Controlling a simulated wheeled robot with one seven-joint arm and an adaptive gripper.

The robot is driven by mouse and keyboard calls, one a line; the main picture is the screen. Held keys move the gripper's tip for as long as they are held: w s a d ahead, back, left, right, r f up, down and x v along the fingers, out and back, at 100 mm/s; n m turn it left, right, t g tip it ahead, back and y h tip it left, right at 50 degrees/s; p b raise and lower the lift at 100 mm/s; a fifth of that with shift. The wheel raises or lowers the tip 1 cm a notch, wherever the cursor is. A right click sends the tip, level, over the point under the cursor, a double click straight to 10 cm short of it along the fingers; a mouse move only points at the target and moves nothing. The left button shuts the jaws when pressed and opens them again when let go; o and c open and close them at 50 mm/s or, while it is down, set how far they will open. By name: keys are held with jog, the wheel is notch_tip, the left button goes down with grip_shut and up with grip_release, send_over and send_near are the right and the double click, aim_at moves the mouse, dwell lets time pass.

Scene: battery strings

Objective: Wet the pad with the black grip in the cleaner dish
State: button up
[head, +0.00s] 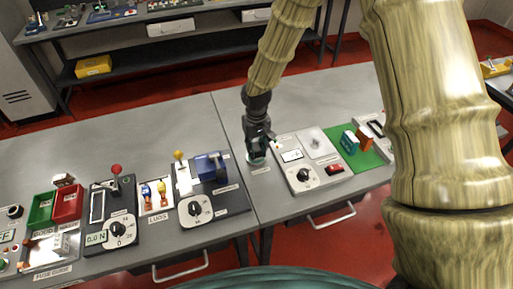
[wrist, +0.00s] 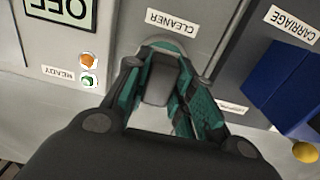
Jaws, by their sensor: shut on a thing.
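My gripper (head: 258,147) points down over the round cleaner dish (head: 256,161), which sits near the left edge of the right-hand bench. In the wrist view my gripper (wrist: 158,90) has its teal fingers on either side of a dark grey-black grip (wrist: 159,80), and is shut on it. The pad under this grip is hidden. The dish's pale rim (wrist: 165,43) curves just beyond the fingertips, beside the upside-down CLEANER label (wrist: 171,21). The grip lies within or just above the dish; whether the pad touches the liquid cannot be seen.
Right of the dish stands a grey panel (head: 300,180) with a black knob and a red switch. Beyond it is a green mat (head: 372,158) with a teal block (head: 349,142) and an orange block (head: 364,137). A blue carriage device (head: 211,167) stands to the left.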

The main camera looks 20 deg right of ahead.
aim_at(256, 147)
jog(key=shift+f, duration=0.55)
dwell(1.9)
jog(key=shift+r+p, duration=2.45)
jog(key=shift+r, duration=1.1)
